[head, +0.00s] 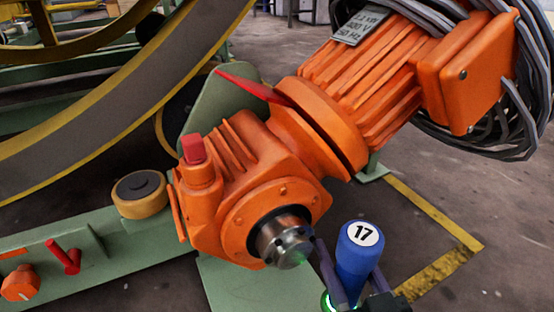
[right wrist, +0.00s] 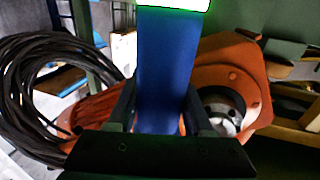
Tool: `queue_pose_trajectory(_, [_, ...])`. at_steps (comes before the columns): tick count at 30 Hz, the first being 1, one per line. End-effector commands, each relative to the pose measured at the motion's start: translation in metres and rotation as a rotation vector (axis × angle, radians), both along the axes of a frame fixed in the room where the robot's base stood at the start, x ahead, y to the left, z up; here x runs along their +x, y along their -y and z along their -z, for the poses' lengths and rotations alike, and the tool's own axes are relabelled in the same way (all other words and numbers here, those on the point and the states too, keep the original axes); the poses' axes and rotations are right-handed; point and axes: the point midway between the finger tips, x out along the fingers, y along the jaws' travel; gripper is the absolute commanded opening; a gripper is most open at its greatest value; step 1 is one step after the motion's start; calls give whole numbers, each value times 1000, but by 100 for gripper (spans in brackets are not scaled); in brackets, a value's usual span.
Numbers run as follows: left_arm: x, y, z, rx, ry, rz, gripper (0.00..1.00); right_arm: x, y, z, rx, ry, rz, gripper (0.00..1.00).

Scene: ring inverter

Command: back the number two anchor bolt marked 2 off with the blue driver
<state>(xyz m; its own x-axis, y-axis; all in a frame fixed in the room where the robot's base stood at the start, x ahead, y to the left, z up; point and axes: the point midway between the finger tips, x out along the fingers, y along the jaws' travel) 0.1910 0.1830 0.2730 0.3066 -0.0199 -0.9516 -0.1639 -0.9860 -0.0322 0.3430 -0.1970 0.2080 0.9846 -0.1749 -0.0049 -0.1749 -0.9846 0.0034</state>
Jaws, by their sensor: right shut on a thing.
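The blue driver (head: 358,250) stands nearly upright in the head view, with a white label reading 17 on its top. My right gripper (head: 350,278) is shut on it, one dark finger on each side. In the right wrist view the driver's blue body (right wrist: 163,70) runs between the fingers (right wrist: 162,112), with a bright green glow at its upper end. The driver's lower end is cut off in the head view. I cannot make out an anchor bolt marked 2 in either view. My left gripper is not in view.
An orange gearmotor (head: 245,185) with a steel shaft end (head: 285,240) stands just left of the driver. Grey cables (head: 520,100) coil at its right. A green frame (head: 100,250) bears a red lever (head: 65,257) and an orange knob (head: 20,283). Floor at right is open.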

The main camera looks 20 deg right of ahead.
Motion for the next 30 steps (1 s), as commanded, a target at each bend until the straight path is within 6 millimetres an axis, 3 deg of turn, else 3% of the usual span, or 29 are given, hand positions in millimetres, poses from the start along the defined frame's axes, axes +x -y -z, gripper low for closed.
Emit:
queue_pose_trajectory(1, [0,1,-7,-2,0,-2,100,1,0,-9,-2,9,0,0])
queue_pose_trajectory(15, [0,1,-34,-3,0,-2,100,2,0,-39,-2,16,0,0])
queue_pose_trajectory(30, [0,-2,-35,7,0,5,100,2,0,-41,-2,17,0,0])
